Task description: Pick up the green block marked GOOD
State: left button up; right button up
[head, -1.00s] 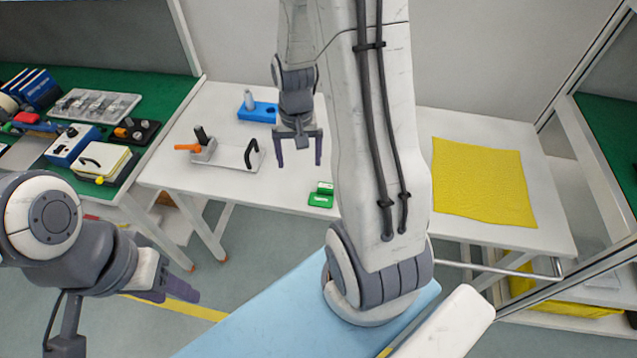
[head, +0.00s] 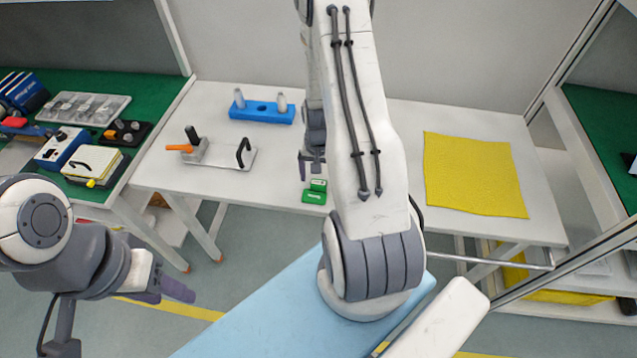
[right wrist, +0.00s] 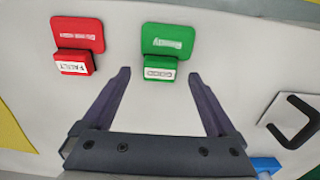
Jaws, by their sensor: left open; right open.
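The green block with a white GOOD label (right wrist: 160,68) stands at the edge of a flat green plate (right wrist: 168,40) in the right wrist view. The block (head: 318,185) also shows in the head view on the white table, beside my right arm. My right gripper (right wrist: 159,76) is open and empty, its fingertips to either side of the block in the picture. I cannot tell its exact height over the table. In the head view the right gripper (head: 312,166) is partly hidden by my arm. My left gripper (head: 168,290) is open and empty, low at the left, away from the table.
A red block marked FAULT (right wrist: 75,63) stands beside the green one; my arm hides it in the head view. A plate with a black handle (head: 232,157), a blue holder with grey pegs (head: 262,111) and a yellow cloth (head: 474,174) lie on the white table (head: 160,170).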

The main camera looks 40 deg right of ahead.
jog(key=shift+f, duration=1.05)
jog(key=c, duration=1.4)
jog(key=shift+c, duration=0.2)
jog(key=shift+r, duration=0.1)
